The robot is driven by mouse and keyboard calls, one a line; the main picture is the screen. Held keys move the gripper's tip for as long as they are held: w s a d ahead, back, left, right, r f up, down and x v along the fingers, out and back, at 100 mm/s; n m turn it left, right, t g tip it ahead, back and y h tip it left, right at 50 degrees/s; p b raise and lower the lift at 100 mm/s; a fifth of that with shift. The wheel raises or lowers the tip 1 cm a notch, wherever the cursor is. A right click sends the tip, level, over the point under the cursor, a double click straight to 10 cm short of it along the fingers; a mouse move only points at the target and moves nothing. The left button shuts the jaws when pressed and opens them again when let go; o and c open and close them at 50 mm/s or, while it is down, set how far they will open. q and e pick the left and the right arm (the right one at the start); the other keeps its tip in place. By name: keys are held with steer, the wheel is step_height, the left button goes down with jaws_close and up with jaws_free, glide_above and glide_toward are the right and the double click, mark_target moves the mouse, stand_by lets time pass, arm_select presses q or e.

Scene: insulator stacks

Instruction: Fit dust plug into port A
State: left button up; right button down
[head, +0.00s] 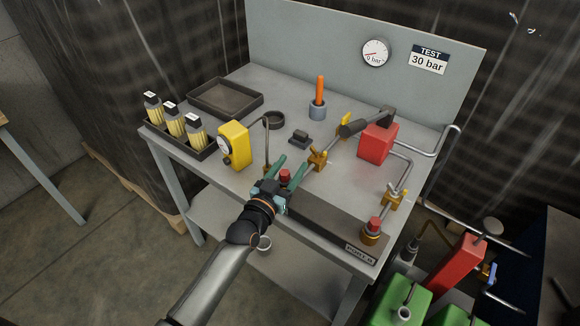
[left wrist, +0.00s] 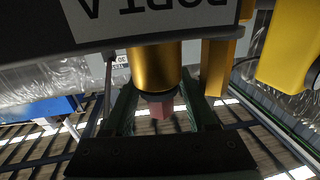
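A red dust plug (head: 284,175) shows between my left gripper's fingers in the head view. In the left wrist view the plug (left wrist: 160,107) is in line with the brass port A (left wrist: 155,65), with a dark ring between them; I cannot tell how deep it sits. The PORT A label (left wrist: 150,8) appears upside down above. My left gripper (head: 286,170) has its two green fingers apart, one on each side of the plug; gaps show between fingers and plug in the wrist view. My right gripper is out of view.
A second brass port (head: 371,238) with a red top stands at the manifold's right end. A yellow gauge block (head: 233,145), a red block (head: 378,143), brass valves and pipes stand close by.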

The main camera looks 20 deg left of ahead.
arm_select(q)
steer(key=shift+o, duration=0.4)
steer(key=shift+s, duration=0.1)
steer(key=shift+s, duration=0.2)
steer(key=s+a, duration=0.2)
steer(key=s, duration=0.9)
steer(key=shift+s+a, duration=0.15)
steer(key=shift+s, duration=0.2)
steer(key=shift+f, duration=0.1)
steer(key=s+f+g+y+p, duration=0.1)
steer(key=s+f+g, duration=0.7)
steer(key=s+f, duration=0.8)
steer(key=shift+s+d+f+p, duration=0.2)
steer(key=shift+d+p, duration=0.1)
steer(key=shift+p, duration=0.3)
